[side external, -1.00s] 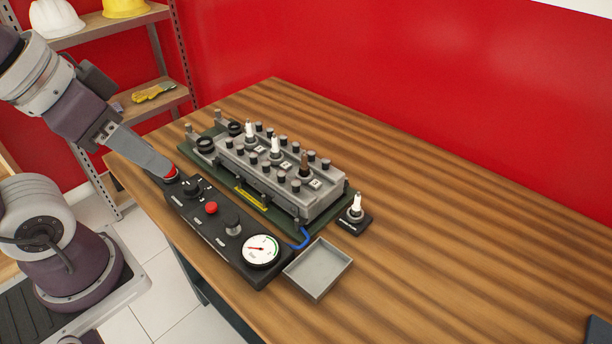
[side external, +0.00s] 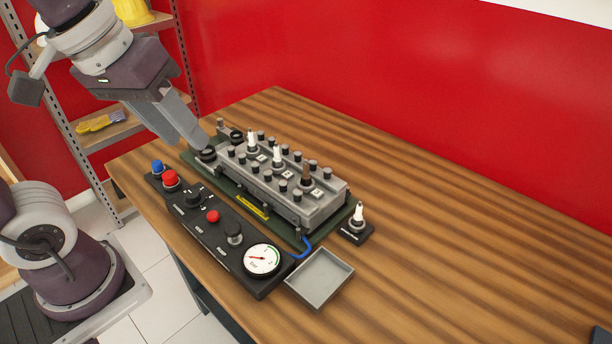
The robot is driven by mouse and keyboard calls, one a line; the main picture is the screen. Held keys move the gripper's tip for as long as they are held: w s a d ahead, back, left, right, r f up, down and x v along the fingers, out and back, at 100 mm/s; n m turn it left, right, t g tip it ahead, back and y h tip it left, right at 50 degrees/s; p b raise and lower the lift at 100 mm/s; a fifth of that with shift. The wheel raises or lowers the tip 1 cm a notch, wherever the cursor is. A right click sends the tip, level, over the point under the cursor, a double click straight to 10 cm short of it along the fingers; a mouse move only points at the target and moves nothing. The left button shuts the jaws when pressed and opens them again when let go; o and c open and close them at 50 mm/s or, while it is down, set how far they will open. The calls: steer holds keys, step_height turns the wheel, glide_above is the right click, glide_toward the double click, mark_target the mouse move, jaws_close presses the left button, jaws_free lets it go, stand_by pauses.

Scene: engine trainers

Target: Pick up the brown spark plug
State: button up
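The brown spark plug (side external: 306,174) stands upright in the grey engine block (side external: 325,206), toward its right end. Two white spark plugs, one (side external: 277,156) in the middle and one (side external: 252,140) farther left, stand in the same block. My gripper (side external: 203,142) is above the left end of the block, near the black rings, well apart from the brown plug. Its fingers point down and to the right. One finger largely covers the other, so its opening cannot be made out. I see nothing held in it.
A black control panel (side external: 222,259) with buttons, knobs and a gauge (side external: 262,260) lies in front of the block. A grey tray (side external: 320,277) is at the front right. Another white plug (side external: 358,213) stands in a black holder.

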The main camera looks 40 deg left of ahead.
steer(key=w+f+n+g, duration=0.1)
steer(key=w+n+g, duration=0.1)
steer(key=w+n, duration=0.7)
steer(key=n+g, duration=0.3)
steer(key=n, duration=0.5)
glide_above(306, 164)
step_height(306, 164, down, 11)
steer(key=shift+a+r, duration=0.1)
step_height(306, 164, down, 8)
steer(key=shift+w+r, duration=0.15)
jaws_close()
